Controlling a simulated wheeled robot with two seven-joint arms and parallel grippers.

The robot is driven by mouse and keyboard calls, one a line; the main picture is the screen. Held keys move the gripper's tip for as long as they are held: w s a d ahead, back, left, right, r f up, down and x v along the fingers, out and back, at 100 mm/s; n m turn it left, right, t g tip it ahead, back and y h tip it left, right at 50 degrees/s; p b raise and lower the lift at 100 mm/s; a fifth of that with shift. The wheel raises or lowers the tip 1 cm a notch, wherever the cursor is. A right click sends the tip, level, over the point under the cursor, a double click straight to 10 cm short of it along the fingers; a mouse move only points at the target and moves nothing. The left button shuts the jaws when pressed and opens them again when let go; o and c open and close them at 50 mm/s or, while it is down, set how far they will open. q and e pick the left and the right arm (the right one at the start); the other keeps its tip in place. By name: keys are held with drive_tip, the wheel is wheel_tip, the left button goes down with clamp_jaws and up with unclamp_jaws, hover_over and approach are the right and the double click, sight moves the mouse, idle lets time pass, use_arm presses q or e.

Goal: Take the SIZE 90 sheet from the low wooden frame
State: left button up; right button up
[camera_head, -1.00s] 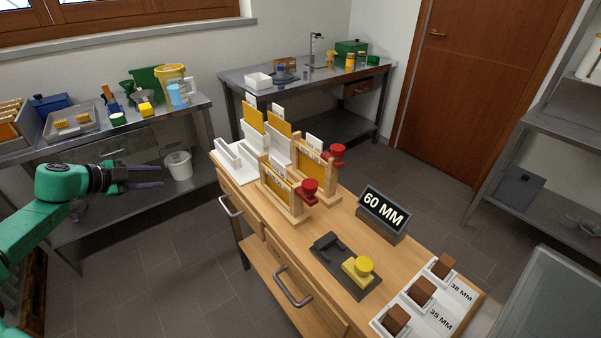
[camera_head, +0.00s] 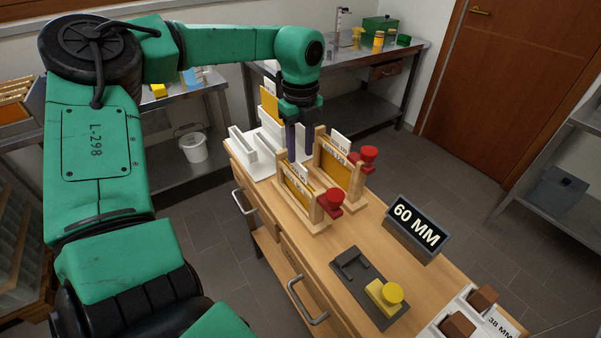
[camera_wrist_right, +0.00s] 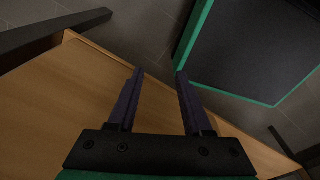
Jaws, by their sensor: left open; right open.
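Two wooden frames stand on the workbench, each with an orange sheet, a white tag and a red knob. The nearer, shorter-looking frame (camera_head: 318,213) holds its sheet (camera_head: 297,194); the farther frame (camera_head: 356,187) holds another sheet (camera_head: 334,179). Their tags are too small to read surely, so I cannot tell which says SIZE 90. My left gripper (camera_head: 299,150) points down, open, just behind the nearer frame and left of the farther one; I cannot tell whether it touches either. My right gripper (camera_wrist_right: 157,72) shows in the right wrist view, open and empty over the wooden bench's edge.
A white slotted rack (camera_head: 243,145) with another orange sheet (camera_head: 270,107) stands at the bench's far left.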

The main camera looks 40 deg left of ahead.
sight(298, 162)
use_arm(q)
drive_tip(key=f+p, duration=0.1)
drive_tip(key=f, duration=0.3)
drive_tip(key=shift+s+a+f+p, duration=0.1)
drive_tip(key=shift+s+a+p, duration=0.1)
drive_tip(key=shift+p, duration=0.2)
drive_tip(key=shift+w+f, duration=0.1)
drive_tip(key=shift+f, duration=0.2)
clamp_jaws()
idle(0.7)
